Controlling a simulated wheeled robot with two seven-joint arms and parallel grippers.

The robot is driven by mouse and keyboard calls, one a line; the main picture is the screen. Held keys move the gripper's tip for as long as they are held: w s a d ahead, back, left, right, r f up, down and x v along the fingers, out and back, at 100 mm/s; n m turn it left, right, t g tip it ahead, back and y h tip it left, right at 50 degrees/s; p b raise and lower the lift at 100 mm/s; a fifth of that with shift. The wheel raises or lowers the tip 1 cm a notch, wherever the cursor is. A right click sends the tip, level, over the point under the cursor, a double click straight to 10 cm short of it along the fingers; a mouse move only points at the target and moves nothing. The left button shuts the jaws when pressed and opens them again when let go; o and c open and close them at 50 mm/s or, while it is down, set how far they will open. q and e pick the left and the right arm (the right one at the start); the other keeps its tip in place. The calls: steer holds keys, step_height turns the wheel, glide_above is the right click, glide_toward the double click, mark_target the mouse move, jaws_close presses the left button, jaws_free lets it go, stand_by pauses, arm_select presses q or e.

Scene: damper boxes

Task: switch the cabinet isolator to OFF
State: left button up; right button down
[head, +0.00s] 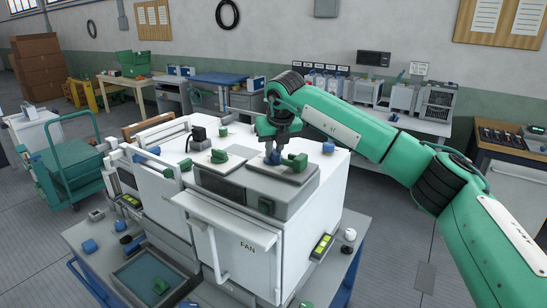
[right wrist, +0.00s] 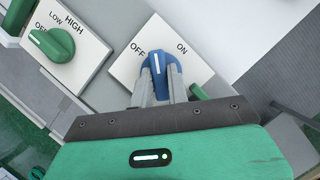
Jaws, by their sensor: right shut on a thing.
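The white cabinet (head: 318,190) has a grey sloped panel on its top front edge. A blue isolator knob (head: 273,157) sits on a pale plate there; it also shows in the right wrist view (right wrist: 166,72), with OFF at left and ON at right. The knob's white mark points up in that view, between the two words. My right gripper (head: 273,146) reaches down from above, its fingers shut on the blue knob; they also show in the wrist view (right wrist: 162,92) and hide its lower part. My left gripper is not in view.
A green knob (head: 297,162) stands just right of the blue one. A LOW/HIGH selector (right wrist: 52,44) is on the neighbouring plate. A handle bar and FAN label (head: 247,246) are on the front. A green cart (head: 75,160) stands at left.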

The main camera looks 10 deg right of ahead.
steer(key=shift+d+n+y, duration=0.1)
steer(key=shift+n+y, duration=0.3)
steer(key=shift+n, duration=0.6)
steer(key=shift+n+y, duration=0.3)
steer(key=shift+n, duration=0.6)
steer(key=shift+w+d+r+n+g+y, duration=0.1)
steer(key=shift+n+g+y, duration=0.2)
steer(key=shift+n, duration=0.6)
steer(key=shift+w+n+g+y, duration=0.1)
steer(key=shift+n+g+y, duration=0.2)
steer(key=shift+n, duration=0.6)
steer(key=shift+s, duration=0.1)
steer(key=c, duration=1.4)
jaws_free()
steer(key=shift+o, duration=0.2)
steer(key=b+v, duration=0.3)
steer(key=v, duration=1)
steer(key=shift+r, duration=0.35)
